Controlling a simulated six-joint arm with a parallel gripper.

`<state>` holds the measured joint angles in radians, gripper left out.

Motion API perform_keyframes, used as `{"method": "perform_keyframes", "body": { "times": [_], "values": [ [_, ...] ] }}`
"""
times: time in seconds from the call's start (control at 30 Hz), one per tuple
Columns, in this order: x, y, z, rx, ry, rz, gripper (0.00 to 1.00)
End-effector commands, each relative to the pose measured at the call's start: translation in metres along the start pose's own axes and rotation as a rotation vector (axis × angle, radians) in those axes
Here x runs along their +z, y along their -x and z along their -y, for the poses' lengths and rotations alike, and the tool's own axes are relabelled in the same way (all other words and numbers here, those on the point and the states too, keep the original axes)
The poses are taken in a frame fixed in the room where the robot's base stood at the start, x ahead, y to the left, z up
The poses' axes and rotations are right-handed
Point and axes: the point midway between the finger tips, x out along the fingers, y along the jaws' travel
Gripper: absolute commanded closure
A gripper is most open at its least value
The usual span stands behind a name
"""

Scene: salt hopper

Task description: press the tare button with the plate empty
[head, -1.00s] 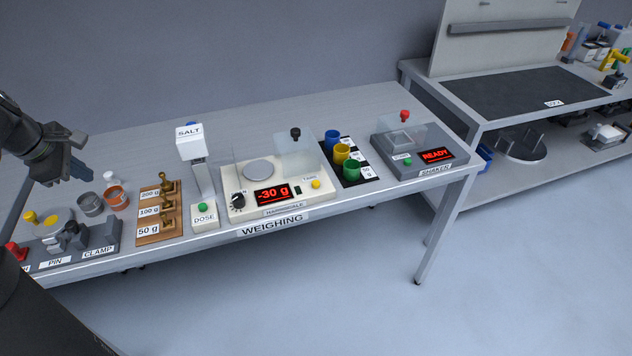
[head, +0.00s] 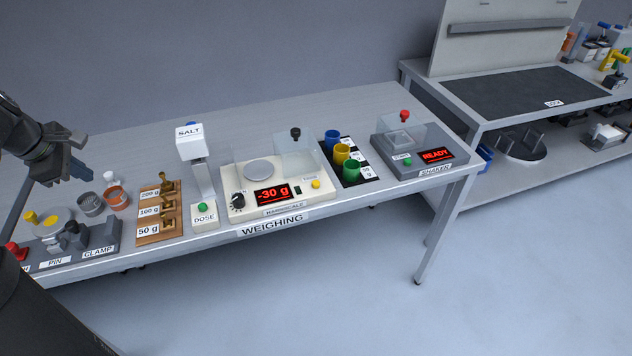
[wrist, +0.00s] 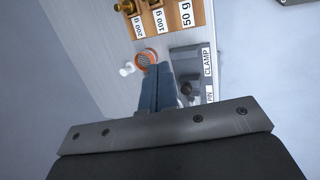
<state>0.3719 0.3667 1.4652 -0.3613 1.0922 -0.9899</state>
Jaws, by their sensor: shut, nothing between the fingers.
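The cream weighing scale (head: 240,208) stands in the middle of the bench. Its round plate (head: 258,170) is empty. Its red display (head: 271,194) reads -30 g. The yellow tare button (head: 316,184) is at the scale's front right. A clear draft cover with a black knob (head: 295,134) stands at the back right of the scale, beside the plate. My gripper (head: 88,172) hangs over the left end of the bench, far left of the scale. In the wrist view its blue fingers (wrist: 156,90) are together and hold nothing. The scale is not in the wrist view.
The salt hopper (head: 190,142) with its green dose button (head: 202,207) stands left of the scale. Brass weights sit on a wooden rack (head: 150,229). Coloured cups (head: 341,154) and the shaker (head: 388,160) are to the right. The clamp fixture (head: 98,238) is at the front left.

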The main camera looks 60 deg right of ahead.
Motion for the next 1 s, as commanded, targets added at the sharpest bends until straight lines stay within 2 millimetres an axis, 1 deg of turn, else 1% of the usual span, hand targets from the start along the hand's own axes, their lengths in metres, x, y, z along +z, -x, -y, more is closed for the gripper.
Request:
{"method": "perform_keyframes", "body": {
  "times": [0.43,0.57,0.67,0.77,1.0],
  "values": [
    [0.000,0.000,0.000,-0.001,-0.001,0.000,1.00],
    [0.008,-0.006,-0.001,-0.015,-0.035,-0.010,1.00],
    [0.021,-0.018,-0.004,-0.043,-0.109,-0.034,1.00],
    [0.043,-0.033,-0.007,-0.080,-0.222,-0.071,1.00],
    [0.103,-0.071,-0.015,-0.162,-0.553,-0.176,1.00]
  ]
}}
